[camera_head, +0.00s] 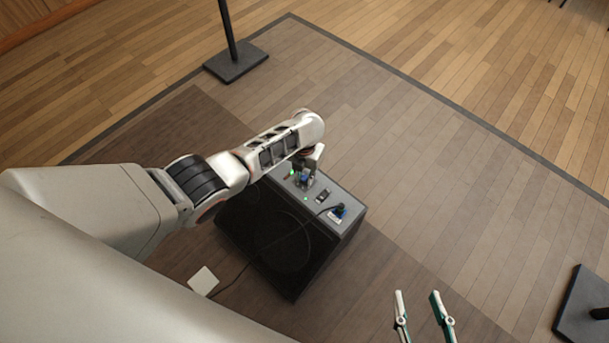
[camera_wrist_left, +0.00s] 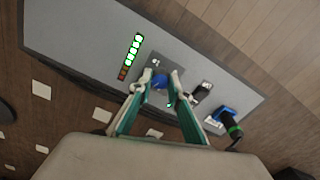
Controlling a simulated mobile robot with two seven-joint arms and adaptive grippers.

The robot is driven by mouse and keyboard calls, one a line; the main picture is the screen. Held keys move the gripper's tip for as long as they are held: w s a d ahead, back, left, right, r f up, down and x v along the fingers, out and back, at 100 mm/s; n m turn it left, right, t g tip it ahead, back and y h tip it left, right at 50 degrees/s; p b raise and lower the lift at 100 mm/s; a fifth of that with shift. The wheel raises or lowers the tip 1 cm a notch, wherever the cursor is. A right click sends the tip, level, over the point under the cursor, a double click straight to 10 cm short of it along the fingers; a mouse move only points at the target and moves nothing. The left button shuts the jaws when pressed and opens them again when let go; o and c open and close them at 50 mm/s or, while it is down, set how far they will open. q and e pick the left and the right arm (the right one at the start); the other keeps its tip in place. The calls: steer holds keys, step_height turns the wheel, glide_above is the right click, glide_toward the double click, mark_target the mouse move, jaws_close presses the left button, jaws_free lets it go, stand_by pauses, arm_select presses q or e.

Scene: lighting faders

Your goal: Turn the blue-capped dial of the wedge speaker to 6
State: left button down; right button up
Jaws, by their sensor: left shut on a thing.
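The wedge speaker (camera_head: 285,245) stands on the floor in the middle of the head view, its grey control panel (camera_head: 345,190) facing up. The blue-capped dial (camera_wrist_left: 160,81) is on that panel, seen between my left fingers in the left wrist view. My left gripper (camera_head: 305,178) reaches down onto the panel and is shut on the dial; the fingers also show in the left wrist view (camera_wrist_left: 160,88). The dial's numbers and pointer cannot be read. My right gripper (camera_head: 422,303) is open and empty, at the bottom of the head view, apart from the speaker.
A lit green level strip (camera_wrist_left: 131,57) is on one side of the dial. On the other side are a black switch (camera_wrist_left: 203,91) and a blue plug (camera_wrist_left: 228,119) with a cable. A stand base (camera_head: 235,62) is behind; another (camera_head: 585,305) is at right.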

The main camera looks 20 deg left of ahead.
mark_target(304, 178)
arm_select(q)
steer(key=c, duration=1.9)
jaws_free()
steer(key=shift+a+f, duration=0.1)
steer(key=shift+f, duration=0.05)
steer(key=shift+w, duration=0.1)
step_height(304, 178, up, 12)
steer(key=shift+r, duration=0.1)
